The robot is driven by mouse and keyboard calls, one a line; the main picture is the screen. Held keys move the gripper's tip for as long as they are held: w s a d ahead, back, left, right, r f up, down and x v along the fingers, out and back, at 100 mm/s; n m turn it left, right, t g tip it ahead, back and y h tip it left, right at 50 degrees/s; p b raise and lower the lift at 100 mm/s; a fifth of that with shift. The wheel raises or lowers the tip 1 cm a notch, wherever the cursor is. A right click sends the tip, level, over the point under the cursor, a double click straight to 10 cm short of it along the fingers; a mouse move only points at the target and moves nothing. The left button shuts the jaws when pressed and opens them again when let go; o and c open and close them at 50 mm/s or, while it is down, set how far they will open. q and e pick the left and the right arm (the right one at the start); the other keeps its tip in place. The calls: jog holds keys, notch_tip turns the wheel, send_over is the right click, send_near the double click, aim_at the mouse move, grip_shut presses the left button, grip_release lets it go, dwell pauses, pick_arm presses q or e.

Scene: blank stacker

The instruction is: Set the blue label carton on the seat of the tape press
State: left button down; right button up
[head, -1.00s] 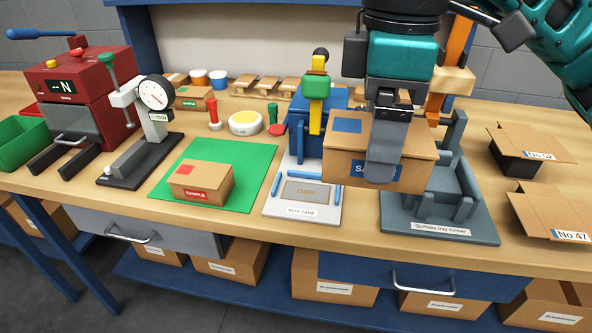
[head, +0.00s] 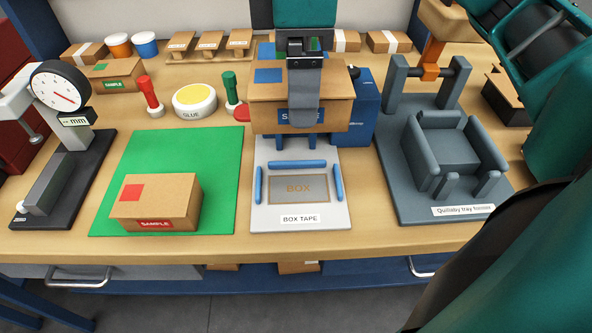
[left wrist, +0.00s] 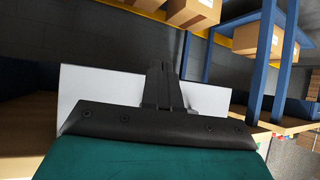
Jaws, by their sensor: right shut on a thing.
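The blue label carton (head: 262,114) is a brown box with a blue patch on top and a blue front label. My right gripper (head: 305,115) is shut on it, with one finger in front of its face. The carton is in the air over the rear of the tape press and hides much of its upright. The press seat (head: 298,188) is a grey rectangle marked BOX, framed by blue guides on a pale base plate; it is bare. In the left wrist view my left gripper (left wrist: 166,70) appears shut and empty, away from the bench items.
A sample carton (head: 155,203) sits on a green mat (head: 220,170) left of the press. A grey tray former (head: 445,160) stands close on the right. A dial gauge (head: 62,95) is at far left. Glue pot (head: 195,98) and stamps (head: 150,95) stand behind the mat.

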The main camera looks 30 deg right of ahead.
notch_tip(320, 180, down, 15)
jog(key=shift+w+f+b, duration=0.1)
jog(key=shift+b, duration=0.95)
jog(key=shift+f+b, duration=0.2)
jog(key=shift+b, duration=0.1)
jog(key=o, duration=1)
jog(key=shift+r, duration=0.1)
jog(key=shift+c, duration=0.2)
notch_tip(320, 180, up, 12)
jog(key=shift+r+p, duration=0.15)
jog(key=shift+p, duration=0.9)
